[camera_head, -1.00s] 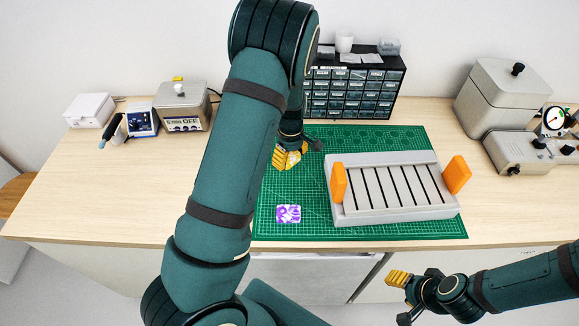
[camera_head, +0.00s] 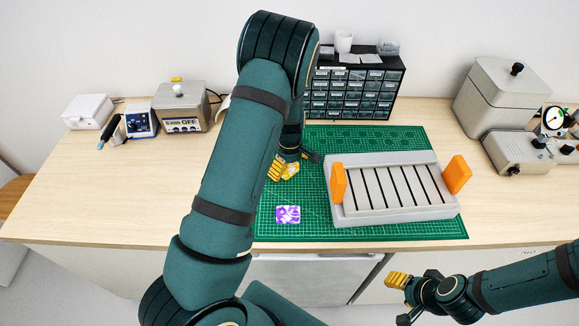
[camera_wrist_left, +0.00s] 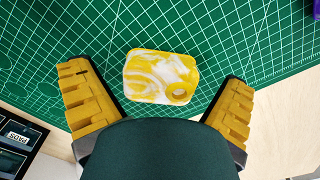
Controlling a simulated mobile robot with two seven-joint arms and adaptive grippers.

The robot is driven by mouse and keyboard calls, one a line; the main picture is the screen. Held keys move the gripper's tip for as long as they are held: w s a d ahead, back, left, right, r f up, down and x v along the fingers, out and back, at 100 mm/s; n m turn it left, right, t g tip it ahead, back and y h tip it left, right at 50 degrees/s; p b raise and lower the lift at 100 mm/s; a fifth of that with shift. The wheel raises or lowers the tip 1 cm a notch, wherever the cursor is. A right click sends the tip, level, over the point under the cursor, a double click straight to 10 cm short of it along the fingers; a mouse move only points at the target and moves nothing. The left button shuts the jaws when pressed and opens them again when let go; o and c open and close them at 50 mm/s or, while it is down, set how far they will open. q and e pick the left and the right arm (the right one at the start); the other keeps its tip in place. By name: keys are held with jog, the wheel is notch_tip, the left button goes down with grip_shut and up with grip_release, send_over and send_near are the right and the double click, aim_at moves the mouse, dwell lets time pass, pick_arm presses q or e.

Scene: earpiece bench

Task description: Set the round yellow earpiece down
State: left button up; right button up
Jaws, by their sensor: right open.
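The yellow earpiece (camera_head: 291,171) is yellow-and-white marbled. In the left wrist view the earpiece (camera_wrist_left: 160,75) looks like a rounded rectangle with a small hole near one corner. It appears to lie flat on the green cutting mat (camera_head: 375,138). My left gripper (camera_head: 292,163) is open around it. In the left wrist view its two ridged yellow fingers stand on either side, with green mat showing between each finger and the piece. My right gripper (camera_head: 400,298) is open and empty in front of the bench edge.
A purple-and-white piece (camera_head: 288,214) lies on the mat's front left. A grey slotted rack (camera_head: 390,212) with orange end blocks (camera_head: 338,183) stands to the right. A drawer cabinet (camera_head: 392,100) stands behind.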

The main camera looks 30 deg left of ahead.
aim_at(290, 166)
pick_arm(q)
jog(key=shift+r, duration=0.5)
notch_tip(290, 166, up, 11)
jog(key=p, duration=0.1)
jog(key=shift+r, duration=0.2)
jog(key=shift+s+d+f, duration=0.1)
dwell(0.4)
